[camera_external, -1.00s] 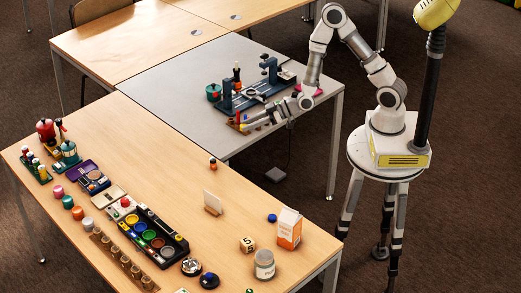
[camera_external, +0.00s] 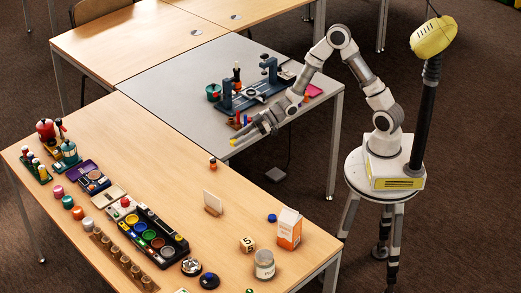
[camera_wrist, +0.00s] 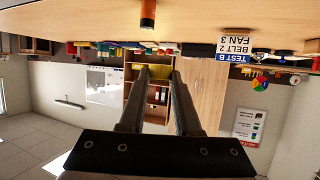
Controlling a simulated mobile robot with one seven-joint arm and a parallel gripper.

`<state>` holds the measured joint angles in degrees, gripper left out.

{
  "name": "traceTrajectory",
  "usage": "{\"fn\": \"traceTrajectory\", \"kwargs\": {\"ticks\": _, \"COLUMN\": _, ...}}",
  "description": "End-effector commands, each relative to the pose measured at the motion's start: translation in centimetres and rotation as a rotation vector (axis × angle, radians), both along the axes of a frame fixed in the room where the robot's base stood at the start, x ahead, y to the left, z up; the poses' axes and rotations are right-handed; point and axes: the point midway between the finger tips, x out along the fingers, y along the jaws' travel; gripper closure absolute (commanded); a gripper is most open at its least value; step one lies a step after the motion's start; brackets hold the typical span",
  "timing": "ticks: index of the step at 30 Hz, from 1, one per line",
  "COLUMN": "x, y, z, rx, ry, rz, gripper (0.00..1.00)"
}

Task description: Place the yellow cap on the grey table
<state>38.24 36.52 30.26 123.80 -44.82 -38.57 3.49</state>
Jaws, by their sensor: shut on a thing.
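My gripper (camera_external: 239,140) is shut on the yellow cap (camera_external: 233,142), a small yellow spot at its fingertips in the external view. The gripper reaches in low from the right, over the near edge of the grey table (camera_external: 180,90). I cannot tell whether the cap touches the tabletop. In the wrist view, which is upside down, the two dark fingers (camera_wrist: 160,74) stand a little apart. Yellow shows between their tips there, but I cannot tell it from the shelf behind.
A blue clamp fixture (camera_external: 262,92) stands on the grey table behind the gripper. A small orange and dark bottle (camera_external: 213,164) stands on the wooden table (camera_external: 165,160) close by, also in the wrist view (camera_wrist: 148,14). A white card (camera_external: 212,201) stands farther forward. The grey table's left part is clear.

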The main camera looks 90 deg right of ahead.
Motion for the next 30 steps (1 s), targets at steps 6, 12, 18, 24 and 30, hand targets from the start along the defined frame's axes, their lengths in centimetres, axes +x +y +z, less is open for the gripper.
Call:
{"fn": "traceTrajectory", "kwargs": {"ticks": 6, "x": 0.4, "y": 1.4, "z": -1.1, "rx": 0.002, "ry": 0.001, "rz": 0.003, "gripper": 1.00}}
{"fn": "traceTrajectory", "kwargs": {"ticks": 12, "x": 1.9, "y": 5.6, "z": -4.0, "rx": 0.002, "ry": 0.002, "rz": 0.006, "gripper": 1.00}}
{"fn": "traceTrajectory", "kwargs": {"ticks": 18, "x": 3.4, "y": 9.4, "z": -6.2, "rx": 0.001, "ry": 0.001, "rz": 0.003, "gripper": 1.00}}
{"fn": "traceTrajectory", "kwargs": {"ticks": 24, "x": 4.1, "y": 10.9, "z": -7.1, "rx": 0.000, "ry": 0.000, "rz": -0.001, "gripper": 1.00}}
{"fn": "traceTrajectory", "kwargs": {"ticks": 30, "x": 4.1, "y": 11.0, "z": -9.2, "rx": 0.001, "ry": 0.003, "rz": -0.001, "gripper": 1.00}}
